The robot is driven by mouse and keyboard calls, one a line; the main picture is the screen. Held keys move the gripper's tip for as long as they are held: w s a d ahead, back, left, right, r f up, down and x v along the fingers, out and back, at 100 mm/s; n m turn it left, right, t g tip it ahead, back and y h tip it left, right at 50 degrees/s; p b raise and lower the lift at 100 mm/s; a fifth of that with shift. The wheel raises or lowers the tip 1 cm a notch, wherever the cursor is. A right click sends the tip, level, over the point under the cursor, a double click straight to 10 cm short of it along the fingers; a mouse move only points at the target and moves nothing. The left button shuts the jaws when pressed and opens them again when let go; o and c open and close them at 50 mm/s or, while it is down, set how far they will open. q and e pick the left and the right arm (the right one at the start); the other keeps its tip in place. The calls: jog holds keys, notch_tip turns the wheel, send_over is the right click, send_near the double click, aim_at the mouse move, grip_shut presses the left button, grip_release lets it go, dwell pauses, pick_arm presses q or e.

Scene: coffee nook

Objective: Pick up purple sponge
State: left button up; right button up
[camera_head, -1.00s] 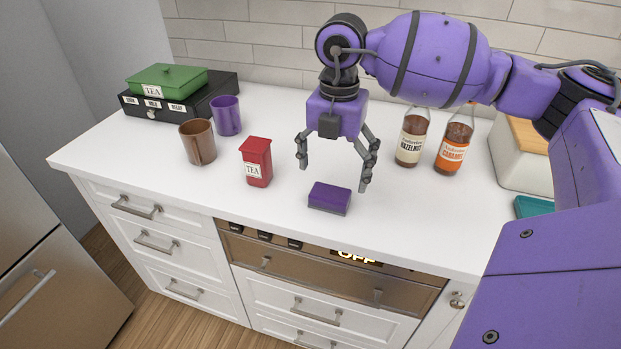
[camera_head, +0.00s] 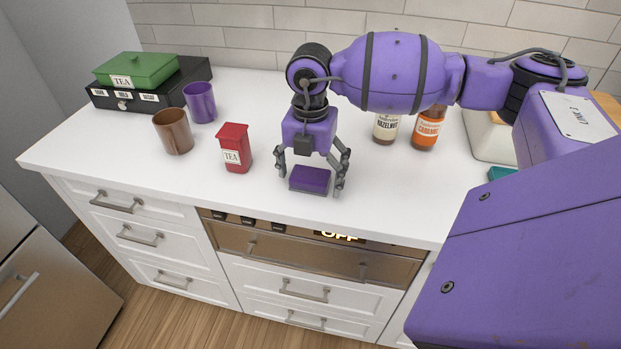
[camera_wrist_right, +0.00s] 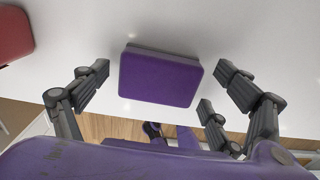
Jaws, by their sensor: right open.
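The purple sponge (camera_head: 310,180) lies flat on the white counter, near its front edge. In the right wrist view the sponge (camera_wrist_right: 160,78) sits between the spread fingers, apart from them. My left gripper is not in view.
A red tea canister (camera_head: 235,148) stands left of the gripper. A brown mug (camera_head: 173,132) and a purple mug (camera_head: 200,102) are farther left. Hazelnut (camera_head: 386,128) and caramel (camera_head: 428,130) bottles stand behind, to the right. The counter's front edge is close to the sponge.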

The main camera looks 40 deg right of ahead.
jog(key=c, duration=0.9)
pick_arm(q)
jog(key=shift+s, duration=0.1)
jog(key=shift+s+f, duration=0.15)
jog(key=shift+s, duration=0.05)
pick_arm(e)
jog(key=shift+w+r, duration=0.1)
jog(key=shift+r, duration=0.45)
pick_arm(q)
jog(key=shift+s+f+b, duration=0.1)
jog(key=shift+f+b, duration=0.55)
pick_arm(e)
jog(key=s+a+r, duration=0.1)
jog(key=a+r, duration=0.3)
jog(key=s+a+r, duration=0.2)
jog(key=a+r, duration=0.2)
jog(key=a, duration=0.1)
jog(key=s+a+r, duration=0.1)
jog(key=a+r, duration=0.3)
jog(key=shift+s+a, duration=0.15)
jog(key=shift+a, duration=0.05)
jog(key=shift+o, duration=0.2)
